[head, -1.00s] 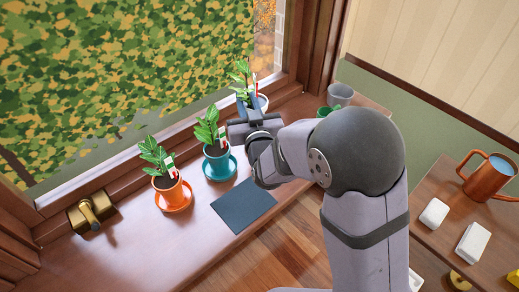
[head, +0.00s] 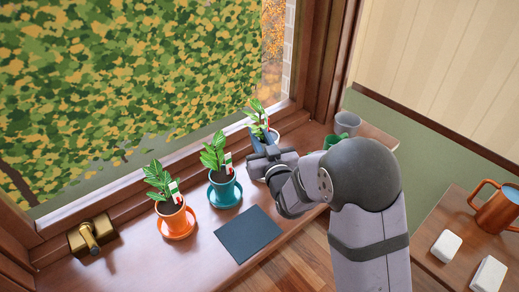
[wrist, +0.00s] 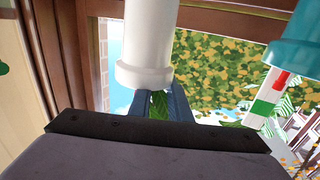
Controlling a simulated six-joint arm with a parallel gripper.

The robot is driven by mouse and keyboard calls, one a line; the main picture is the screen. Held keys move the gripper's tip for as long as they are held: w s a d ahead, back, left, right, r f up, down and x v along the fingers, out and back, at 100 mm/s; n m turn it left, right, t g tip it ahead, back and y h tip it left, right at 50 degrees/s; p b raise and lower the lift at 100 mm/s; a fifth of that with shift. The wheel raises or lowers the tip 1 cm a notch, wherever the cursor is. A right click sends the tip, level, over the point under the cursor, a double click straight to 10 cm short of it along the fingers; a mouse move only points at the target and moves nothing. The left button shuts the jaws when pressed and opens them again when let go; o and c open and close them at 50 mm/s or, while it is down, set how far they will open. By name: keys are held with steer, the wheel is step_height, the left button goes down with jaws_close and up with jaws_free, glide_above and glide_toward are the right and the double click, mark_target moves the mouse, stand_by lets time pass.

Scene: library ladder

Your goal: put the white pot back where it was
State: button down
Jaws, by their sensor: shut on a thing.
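The white pot (wrist: 148,42) shows large in the wrist view, upside down there, with its rim low and green leaves beyond it. My gripper (wrist: 163,103) is shut on it near the rim. In the head view, my gripper (head: 264,150) is at the far end of the window sill, and the pot's leafy plant (head: 258,116) with a red-striped tag rises just behind it. My gripper hides most of the pot there. I cannot tell whether its base touches the sill.
A teal pot (head: 223,187) and an orange pot (head: 171,214), each with a plant and saucer, stand left along the sill (head: 130,262). A dark square mat (head: 248,233) lies bare in front. A grey cup (head: 347,123) and green cup (head: 334,141) stand right. A brass latch (head: 90,234) is at left.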

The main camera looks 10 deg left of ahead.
steer(key=shift+f, duration=2.4)
steer(key=shift+f, duration=0.15)
steer(key=c, duration=1.6)
jaws_free()
steer(key=shift+f, duration=0.1)
steer(key=shift+c, duration=0.2)
steer(key=shift+r, duration=0.2)
steer(key=shift+s+d+f, duration=0.15)
steer(key=shift+s+d, duration=0.1)
steer(key=shift+s, duration=0.35)
steer(key=p+v, duration=0.2)
steer(key=v, duration=0.8)
steer(key=shift+s+p, duration=0.35)
